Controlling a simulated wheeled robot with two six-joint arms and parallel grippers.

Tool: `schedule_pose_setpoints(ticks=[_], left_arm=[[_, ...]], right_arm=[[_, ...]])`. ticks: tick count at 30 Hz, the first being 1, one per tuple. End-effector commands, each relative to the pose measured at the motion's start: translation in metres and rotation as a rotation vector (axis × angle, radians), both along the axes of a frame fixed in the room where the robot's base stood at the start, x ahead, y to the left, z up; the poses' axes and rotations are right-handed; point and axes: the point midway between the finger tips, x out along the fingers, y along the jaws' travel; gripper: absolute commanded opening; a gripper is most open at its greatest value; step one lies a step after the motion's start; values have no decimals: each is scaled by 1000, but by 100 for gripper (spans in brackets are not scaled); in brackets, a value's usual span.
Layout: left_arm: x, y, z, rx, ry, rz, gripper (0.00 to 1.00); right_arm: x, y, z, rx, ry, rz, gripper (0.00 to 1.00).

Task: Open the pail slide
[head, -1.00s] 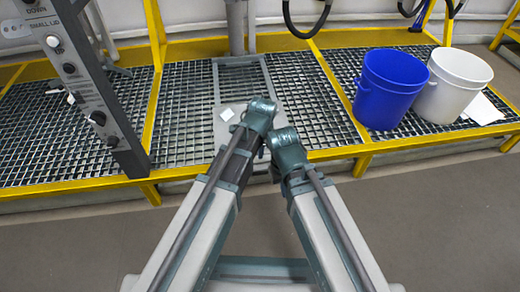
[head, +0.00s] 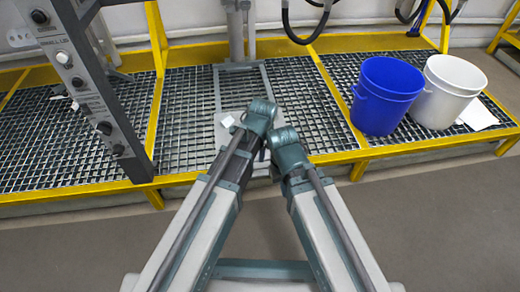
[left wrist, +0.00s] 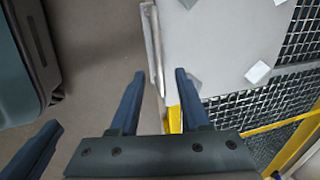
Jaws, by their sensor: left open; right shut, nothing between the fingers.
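The pail slide seems to be the grey plate (head: 221,133) at the front of a railed channel in the grating, largely behind my arms in the head view. In the left wrist view the plate (left wrist: 215,40) is light grey with white patches on it. A slim metal bar, seemingly its handle (left wrist: 153,45), runs along its edge. My left gripper (left wrist: 160,74) is open, its fingertips on either side of the bar's near end; contact cannot be told. My right gripper (head: 263,152) is shut and empty, mostly hidden between the arms in the head view.
A blue pail (head: 386,95) and a white pail (head: 447,92) stand on the grating at right. A control panel post (head: 90,95) stands at left. Yellow rails (head: 330,158) edge the platform. Grey floor (head: 420,220) in front is clear.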

Motion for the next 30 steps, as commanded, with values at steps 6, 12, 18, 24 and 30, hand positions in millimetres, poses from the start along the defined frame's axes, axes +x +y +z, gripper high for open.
schedule_pose_setpoints(ticks=[6,12,18,24,30], left_arm=[[-7,-1,42,0,0,-1,47],[-13,-2,71,0,0,0,47],[-17,-3,90,0,0,1,47],[-18,-3,92,0,0,1,47],[-18,-3,91,0,0,1,47]], right_arm=[[0,0,42,0,2,7,0],[0,0,71,0,2,14,0],[0,0,90,-1,2,15,0],[0,-1,92,-2,3,14,0],[0,-1,91,-2,3,14,0]])
